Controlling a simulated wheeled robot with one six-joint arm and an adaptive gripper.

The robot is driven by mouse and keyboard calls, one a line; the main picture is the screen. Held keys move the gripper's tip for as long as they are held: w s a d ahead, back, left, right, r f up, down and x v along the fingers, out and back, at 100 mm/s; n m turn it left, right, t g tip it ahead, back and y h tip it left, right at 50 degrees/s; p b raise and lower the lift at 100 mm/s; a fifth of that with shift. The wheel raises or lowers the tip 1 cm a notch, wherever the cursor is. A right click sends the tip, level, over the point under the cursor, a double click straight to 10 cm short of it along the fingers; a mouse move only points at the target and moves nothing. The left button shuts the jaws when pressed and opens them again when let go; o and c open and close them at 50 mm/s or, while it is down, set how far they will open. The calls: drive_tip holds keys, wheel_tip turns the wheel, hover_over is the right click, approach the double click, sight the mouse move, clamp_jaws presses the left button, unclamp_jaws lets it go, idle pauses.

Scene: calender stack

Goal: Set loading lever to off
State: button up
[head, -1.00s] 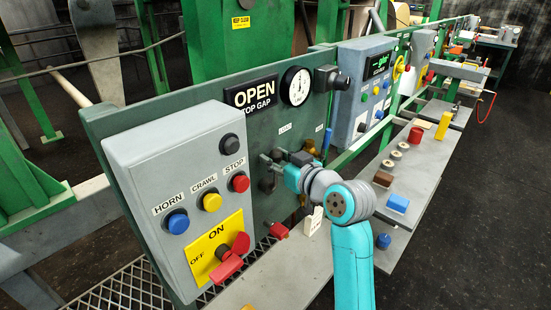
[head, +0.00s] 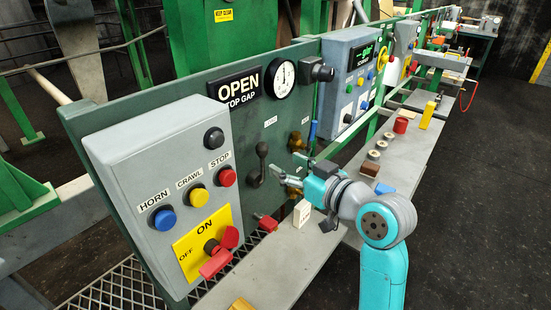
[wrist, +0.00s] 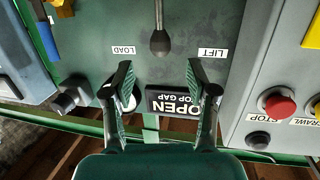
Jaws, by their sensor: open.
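The black lever (head: 262,150) with a round knob stands on the green panel (head: 240,130), its knob pointing up. In the wrist view, which is upside down, the lever's knob (wrist: 160,42) lies midway between the LOAD label (wrist: 123,50) and the LIFT label (wrist: 212,53). No off label shows beside it. My gripper (head: 291,169) is open and empty, to the right of the lever and apart from it. In the wrist view my gripper's fingertips (wrist: 160,72) are spread, with the knob beyond them, roughly centred.
A grey box (head: 165,180) with buttons and a red ON/OFF switch (head: 217,258) stands left. A dial gauge (head: 284,79) and OPEN sign (head: 249,87) are above the lever. A blue handle (head: 312,132) is to the right. A grey shelf (head: 275,265) runs below.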

drive_tip(key=shift+v, duration=1.05)
drive_tip(key=s+d+f+m+t+h, duration=0.1)
drive_tip(key=s+d+f+m+h, duration=0.15)
drive_tip(key=s+f, duration=0.45)
drive_tip(key=s+d+f+m+t+h, duration=0.1)
drive_tip(key=s+d+f+m+h, duration=0.2)
drive_tip(key=f, duration=0.7)
drive_tip(key=s+d+f+m+t+h, duration=0.1)
drive_tip(key=s+d+f+m+h, duration=0.1)
drive_tip(key=s+d+f, duration=0.55)
drive_tip(key=s+d+f+h, duration=0.2)
drive_tip(key=s+h, duration=0.1)
drive_tip(key=s, duration=2.5)
drive_tip(key=shift+s+m+g, duration=0.15)
drive_tip(key=shift+m+g, duration=0.15)
drive_tip(key=shift+m, duration=0.05)
